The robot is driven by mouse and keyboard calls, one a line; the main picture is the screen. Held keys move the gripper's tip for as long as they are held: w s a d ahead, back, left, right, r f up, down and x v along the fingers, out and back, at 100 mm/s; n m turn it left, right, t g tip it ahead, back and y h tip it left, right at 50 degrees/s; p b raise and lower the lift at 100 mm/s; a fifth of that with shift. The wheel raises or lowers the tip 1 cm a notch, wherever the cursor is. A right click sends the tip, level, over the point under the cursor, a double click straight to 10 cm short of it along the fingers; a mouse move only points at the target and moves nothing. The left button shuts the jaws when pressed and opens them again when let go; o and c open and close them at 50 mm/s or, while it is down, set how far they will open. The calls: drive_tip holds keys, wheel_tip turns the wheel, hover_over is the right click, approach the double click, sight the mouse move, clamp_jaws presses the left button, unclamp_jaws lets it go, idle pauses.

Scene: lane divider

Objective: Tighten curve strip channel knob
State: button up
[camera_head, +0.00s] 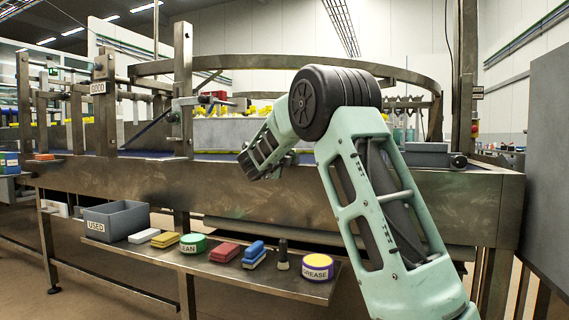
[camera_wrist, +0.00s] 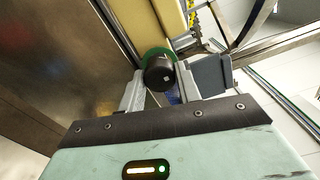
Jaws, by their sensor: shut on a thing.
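In the wrist view my gripper (camera_wrist: 165,92) is closed around a dark round knob (camera_wrist: 160,73). A finger shows on each side of it, and its end bears a small pale square. A green rounded surface shows just behind the knob, beside a pale yellow strip (camera_wrist: 150,18). I cannot tell how tight the knob is or exactly what it is fixed to. In the head view my arm reaches left toward the front side of the conveyor (camera_head: 230,187); the fingertips and the held knob cannot be made out there.
A low shelf holds a grey USED bin (camera_head: 117,219), a green CLEAN tin (camera_head: 193,243), a red brush (camera_head: 224,252), blue blocks (camera_head: 254,253), a small dark upright object (camera_head: 283,256) and a GREASE tin (camera_head: 317,267). Metal posts (camera_head: 183,90) and a curved rail (camera_head: 240,62) stand above the conveyor.

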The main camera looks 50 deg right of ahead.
drive_tip(key=shift+a+f, duration=0.15)
drive_tip(key=shift+f, duration=0.05)
idle(0.3)
drive_tip(key=o, duration=1)
drive_tip(key=shift+r, duration=0.1)
drive_tip(key=shift+c, duration=0.2)
drive_tip(key=p+v, duration=0.1)
drive_tip(key=v, duration=1.6)
drive_tip(key=shift+a+p, duration=0.2)
drive_tip(key=shift+p, duration=0.15)
drive_tip(key=shift+s, duration=0.15)
